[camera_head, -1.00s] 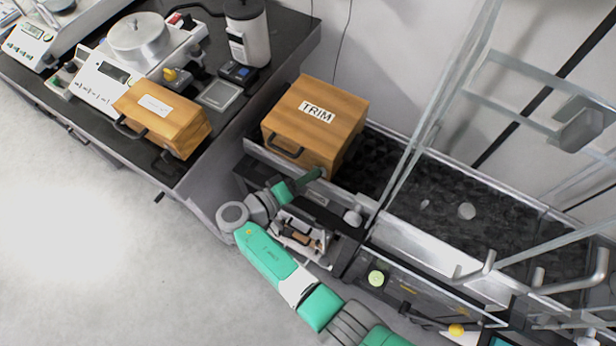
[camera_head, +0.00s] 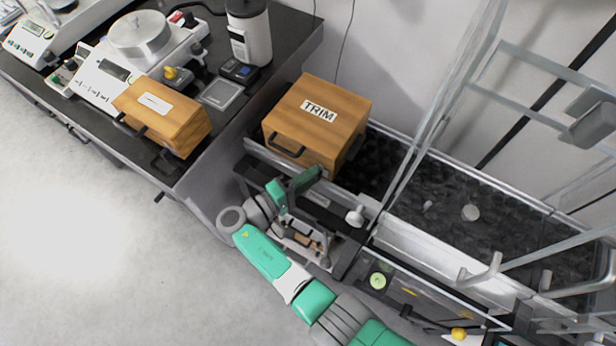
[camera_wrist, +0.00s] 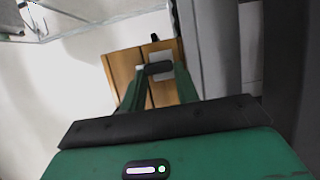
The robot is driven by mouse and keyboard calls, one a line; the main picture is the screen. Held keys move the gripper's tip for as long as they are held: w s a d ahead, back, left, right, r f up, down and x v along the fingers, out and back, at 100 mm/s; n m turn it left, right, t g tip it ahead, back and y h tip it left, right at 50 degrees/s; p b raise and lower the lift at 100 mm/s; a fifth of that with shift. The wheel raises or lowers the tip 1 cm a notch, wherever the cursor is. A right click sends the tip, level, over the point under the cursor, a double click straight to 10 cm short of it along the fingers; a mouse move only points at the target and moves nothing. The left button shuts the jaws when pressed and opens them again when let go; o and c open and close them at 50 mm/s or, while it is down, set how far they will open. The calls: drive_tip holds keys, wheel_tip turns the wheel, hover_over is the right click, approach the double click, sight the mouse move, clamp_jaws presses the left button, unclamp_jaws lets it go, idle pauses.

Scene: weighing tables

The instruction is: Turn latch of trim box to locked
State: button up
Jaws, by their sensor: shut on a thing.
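The trim box (camera_head: 345,110) is a wooden box with a white TRIM label on top and a dark handle (camera_head: 287,148) on its front. It stands upright on the dark bed. My gripper (camera_head: 318,174) is at the lower right of the box's front. In the wrist view, the box's wood (camera_wrist: 122,68) shows beyond my two green fingers. A dark piece (camera_wrist: 158,68), seemingly the latch, lies between the fingertips, in front of a grey plate, and my gripper (camera_wrist: 159,72) is shut on it. The latch is hidden in the head view, and its setting cannot be read.
A second wooden box (camera_head: 165,118) sits on the black table (camera_head: 285,30) at left, beside weighing scales (camera_head: 110,72) and a white canister (camera_head: 250,40). Clear panels and metal bars (camera_head: 425,130) stand right of the trim box. The floor at lower left is clear.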

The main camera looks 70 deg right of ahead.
drive_tip(key=o, duration=1)
drive_tip(key=shift+f, duration=0.1)
